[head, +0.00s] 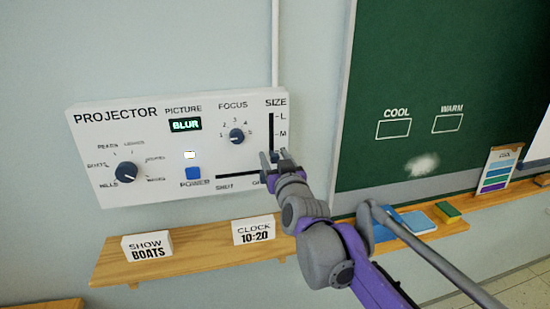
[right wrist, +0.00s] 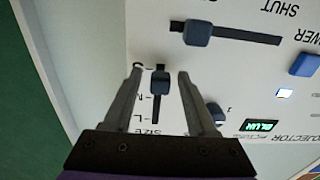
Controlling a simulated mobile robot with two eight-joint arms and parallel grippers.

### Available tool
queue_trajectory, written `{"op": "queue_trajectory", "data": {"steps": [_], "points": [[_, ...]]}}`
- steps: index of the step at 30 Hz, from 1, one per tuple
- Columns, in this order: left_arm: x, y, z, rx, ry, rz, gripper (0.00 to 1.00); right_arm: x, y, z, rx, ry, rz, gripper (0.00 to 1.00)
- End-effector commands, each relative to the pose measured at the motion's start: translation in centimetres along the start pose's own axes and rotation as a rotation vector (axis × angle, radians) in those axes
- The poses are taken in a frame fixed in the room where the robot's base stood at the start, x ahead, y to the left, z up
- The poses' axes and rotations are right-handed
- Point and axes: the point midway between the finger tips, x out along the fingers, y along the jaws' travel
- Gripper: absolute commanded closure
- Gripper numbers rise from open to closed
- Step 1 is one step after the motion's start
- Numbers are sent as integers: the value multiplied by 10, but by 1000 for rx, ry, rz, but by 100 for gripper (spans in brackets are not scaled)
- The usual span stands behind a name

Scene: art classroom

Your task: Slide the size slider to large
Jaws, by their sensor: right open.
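The white projector panel (head: 130,190) is on the wall at the left in the head view. Its vertical size slider track (head: 271,130) runs down from L past M at the right edge. In the right wrist view, the dark blue size knob (right wrist: 160,83) sits between the S and M marks, nearer S; that view is upside down. My right gripper (head: 272,157) is at the lower end of the track. In the wrist view its open fingers (right wrist: 159,74) are on either side of the knob, with gaps visible. In the head view the gripper largely hides the knob. My left gripper is out of view.
A horizontal shutter slider (right wrist: 197,33) lies close to the size slider. The focus dial (head: 236,136) and power button (head: 193,173) are to the left in the head view. A wooden shelf (head: 190,250) with signs runs below. A green chalkboard (head: 440,70) stands right.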

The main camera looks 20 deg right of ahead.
Motion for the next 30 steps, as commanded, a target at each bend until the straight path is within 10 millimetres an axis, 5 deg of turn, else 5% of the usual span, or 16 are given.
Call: {"op": "queue_trajectory", "data": {"steps": [2, 11, 30], "points": [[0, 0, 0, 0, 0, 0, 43, 0, 0, 0, 0, 0, 0, 46], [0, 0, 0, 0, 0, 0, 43, 0, 0, 0, 0, 0, 0, 100], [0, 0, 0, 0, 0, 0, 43, 0, 0, 0, 0, 0, 0, 100]]}}
